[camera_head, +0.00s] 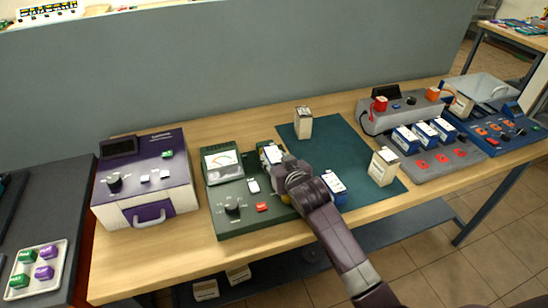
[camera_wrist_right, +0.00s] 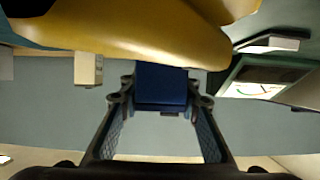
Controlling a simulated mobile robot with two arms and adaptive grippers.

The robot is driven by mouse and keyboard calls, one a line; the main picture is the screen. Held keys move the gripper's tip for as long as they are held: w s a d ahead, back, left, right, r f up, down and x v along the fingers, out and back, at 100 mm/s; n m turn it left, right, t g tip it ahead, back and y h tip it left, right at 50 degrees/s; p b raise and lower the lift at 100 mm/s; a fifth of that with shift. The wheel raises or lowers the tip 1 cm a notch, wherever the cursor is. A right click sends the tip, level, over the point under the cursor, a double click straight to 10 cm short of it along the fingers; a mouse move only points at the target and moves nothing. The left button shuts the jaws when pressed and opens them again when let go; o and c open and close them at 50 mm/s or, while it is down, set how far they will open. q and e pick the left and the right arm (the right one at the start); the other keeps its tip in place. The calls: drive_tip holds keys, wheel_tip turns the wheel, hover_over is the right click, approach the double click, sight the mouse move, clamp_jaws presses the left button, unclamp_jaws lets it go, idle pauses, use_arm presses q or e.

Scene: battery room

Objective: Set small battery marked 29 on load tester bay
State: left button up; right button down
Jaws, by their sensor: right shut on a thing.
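The dark green load tester (camera_head: 262,222) lies on the wooden bench, with a dial meter (camera_head: 220,160) at its back left. It also shows at the right of the wrist view (camera_wrist_right: 226,78). My right gripper (camera_head: 274,162) is at the tester's back right part, right of the meter. It is shut on a small blue battery (camera_wrist_right: 161,86), whose pale top (camera_head: 272,153) shows in the head view. Its number cannot be read, and whether its base touches the bay is hidden. Another white-topped blue battery (camera_head: 333,183) lies right of my arm. My left gripper is not in view.
Cream boxes stand at the back (camera_head: 303,123) and right (camera_head: 382,166) of the dark green mat (camera_head: 345,146). A grey unit (camera_head: 440,163) with several blue batteries is farther right. A purple unit (camera_head: 160,185) stands left. A grey partition (camera_head: 240,65) backs the bench.

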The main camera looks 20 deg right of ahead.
drive_tip(key=shift+w+r+p, duration=0.1)
drive_tip(key=shift+r+p, duration=0.1)
drive_tip(key=shift+p, duration=0.1)
idle(0.6)
drive_tip(key=shift+f+b, duration=0.35)
drive_tip(key=shift+f, duration=0.3)
idle(0.4)
drive_tip(key=c, duration=1.7)
unclamp_jaws()
drive_tip(key=shift+f, duration=0.15)
drive_tip(key=shift+p+v, duration=0.9)
drive_tip(key=p+v, duration=0.3)
drive_tip(key=v, duration=0.1)
drive_tip(key=shift+p+v, duration=2.25)
drive_tip(key=shift+v, duration=0.5)
drive_tip(key=shift+f, duration=0.1)
